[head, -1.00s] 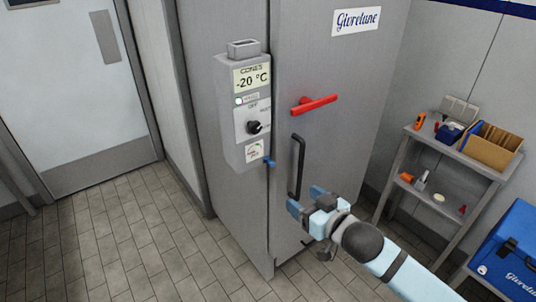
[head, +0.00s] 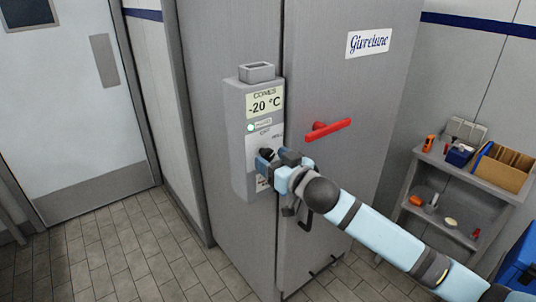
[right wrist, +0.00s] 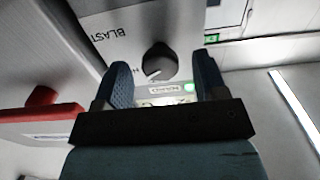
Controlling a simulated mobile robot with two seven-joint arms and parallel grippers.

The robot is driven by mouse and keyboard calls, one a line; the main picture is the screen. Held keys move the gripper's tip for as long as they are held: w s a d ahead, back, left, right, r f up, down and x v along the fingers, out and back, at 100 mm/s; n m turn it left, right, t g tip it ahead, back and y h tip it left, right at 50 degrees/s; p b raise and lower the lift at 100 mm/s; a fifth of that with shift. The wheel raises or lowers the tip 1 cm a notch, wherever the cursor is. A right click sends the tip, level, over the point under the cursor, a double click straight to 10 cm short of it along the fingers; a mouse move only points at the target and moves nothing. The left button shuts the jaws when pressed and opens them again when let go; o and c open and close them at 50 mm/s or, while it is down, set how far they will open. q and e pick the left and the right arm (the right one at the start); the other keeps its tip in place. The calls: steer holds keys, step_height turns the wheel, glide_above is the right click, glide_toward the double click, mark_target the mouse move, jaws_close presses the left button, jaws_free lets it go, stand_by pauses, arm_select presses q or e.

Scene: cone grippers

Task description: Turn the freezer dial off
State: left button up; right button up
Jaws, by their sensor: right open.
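The freezer's grey control box (head: 241,160) is on the front of the tall grey freezer, with a display reading -20 °C. Its dark round dial (head: 268,153) is partly hidden by my right gripper (head: 270,161). In the right wrist view the dial (right wrist: 159,62) lies between the two open blue fingers (right wrist: 162,68), with gaps on both sides. Its white pointer line points to the lower left there, near a partly hidden label starting with H. A BLAST label shows at upper left. My left gripper is not in view.
A red handle (head: 328,129) sticks out of the freezer front, right of the dial. A shelf (head: 462,174) with a box and tools stands at right. The floor at left is clear.

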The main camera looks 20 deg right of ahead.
steer(key=shift+x, duration=1.1)
steer(key=c, duration=0.9)
